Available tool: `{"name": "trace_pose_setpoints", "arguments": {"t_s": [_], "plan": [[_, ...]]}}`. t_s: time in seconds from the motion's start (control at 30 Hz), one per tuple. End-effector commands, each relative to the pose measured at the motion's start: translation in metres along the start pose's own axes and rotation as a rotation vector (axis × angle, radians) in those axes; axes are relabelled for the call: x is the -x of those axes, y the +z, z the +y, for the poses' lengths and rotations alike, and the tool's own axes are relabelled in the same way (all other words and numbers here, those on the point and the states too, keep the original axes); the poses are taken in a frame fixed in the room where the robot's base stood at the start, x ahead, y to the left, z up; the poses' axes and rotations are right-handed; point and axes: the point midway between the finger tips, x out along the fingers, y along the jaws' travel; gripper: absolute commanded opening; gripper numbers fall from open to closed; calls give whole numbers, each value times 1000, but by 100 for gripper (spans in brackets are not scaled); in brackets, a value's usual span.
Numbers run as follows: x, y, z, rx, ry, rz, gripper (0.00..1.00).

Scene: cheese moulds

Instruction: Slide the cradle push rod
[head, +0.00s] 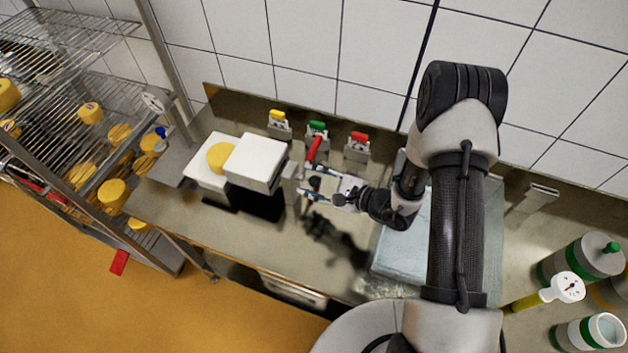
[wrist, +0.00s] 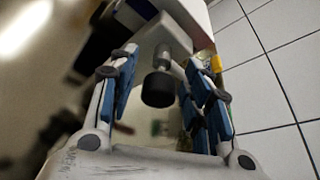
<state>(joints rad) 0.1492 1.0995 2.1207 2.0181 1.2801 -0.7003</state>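The push rod ends in a round black knob (wrist: 158,90) on a short metal stem, which comes out of a pale block in the wrist view. In the head view the knob (head: 315,183) lies just right of a grey upright plate (head: 290,184). This plate stands beside a white block on a dark base, which seems to be the cradle (head: 256,163). My gripper (head: 307,183) is open, with its blue-padded fingers on either side of the knob. In the wrist view my gripper (wrist: 160,95) shows gaps between knob and pads.
A yellow cheese (head: 220,157) sits on a white block left of the cradle. Yellow, green (head: 317,126) and red-topped (head: 358,138) units stand along the wall; a red bar (head: 314,149) reaches close to my gripper. A pale blue tray (head: 398,256) lies right. Racks stand left.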

Motion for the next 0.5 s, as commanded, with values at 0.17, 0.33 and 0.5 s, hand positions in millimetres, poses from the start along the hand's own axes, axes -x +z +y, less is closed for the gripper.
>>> {"name": "trace_pose_setpoints", "arguments": {"t_s": [0.17,0.33,0.5], "plan": [[0,0,0,0,0,0,30],[0,0,0,0,0,0,19],[0,0,0,0,0,0,8]]}}
